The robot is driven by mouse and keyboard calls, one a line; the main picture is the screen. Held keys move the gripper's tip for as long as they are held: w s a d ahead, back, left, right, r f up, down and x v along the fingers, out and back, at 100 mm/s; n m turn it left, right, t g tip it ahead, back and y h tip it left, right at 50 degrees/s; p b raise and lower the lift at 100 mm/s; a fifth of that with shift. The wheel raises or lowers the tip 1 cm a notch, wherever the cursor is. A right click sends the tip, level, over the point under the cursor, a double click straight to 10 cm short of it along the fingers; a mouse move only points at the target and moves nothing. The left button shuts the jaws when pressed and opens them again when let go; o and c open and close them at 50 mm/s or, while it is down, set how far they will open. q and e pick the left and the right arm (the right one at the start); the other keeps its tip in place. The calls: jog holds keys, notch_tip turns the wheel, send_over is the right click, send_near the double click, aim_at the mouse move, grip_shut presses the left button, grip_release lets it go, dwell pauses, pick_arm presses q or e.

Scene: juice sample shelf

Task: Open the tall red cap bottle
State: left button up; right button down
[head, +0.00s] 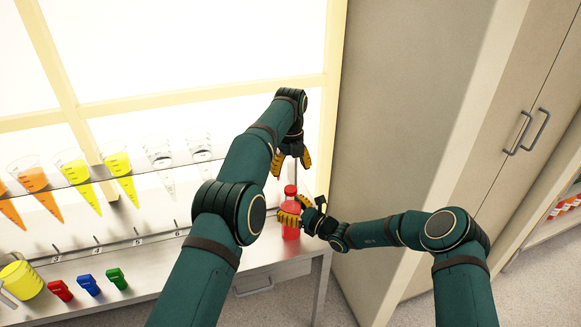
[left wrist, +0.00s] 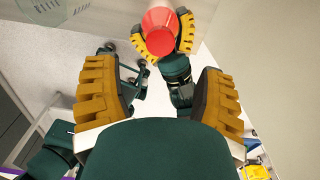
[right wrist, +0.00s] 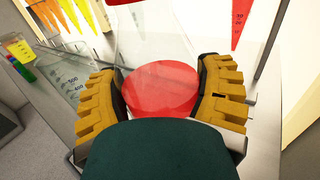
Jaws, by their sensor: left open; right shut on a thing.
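The tall red cap bottle (head: 290,232) stands upright at the right end of the counter and holds red liquid. Its red cap (head: 290,189) is on top, and the cap also shows at the top of the left wrist view (left wrist: 160,30). My right gripper (head: 296,211) is shut around the bottle's body below the cap. In the right wrist view the clear bottle (right wrist: 160,85) is between its yellow fingers. My left gripper (head: 292,163) is above the cap, pointing down, its fingers spread and empty. In the left wrist view the cap lies beyond its fingertips.
Left along the counter are a yellow beaker (head: 22,280) and red, blue and green clips (head: 88,285). Several cone flasks hang in a glass rack (head: 140,170) behind. A tall cabinet (head: 420,110) stands right of the bottle. A drawer is under the counter.

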aim_at(291, 188)
pick_arm(q)
jog(key=shift+f+m, duration=0.2)
jog(key=shift+m, duration=0.2)
jog(key=shift+f, duration=3.85)
grip_shut()
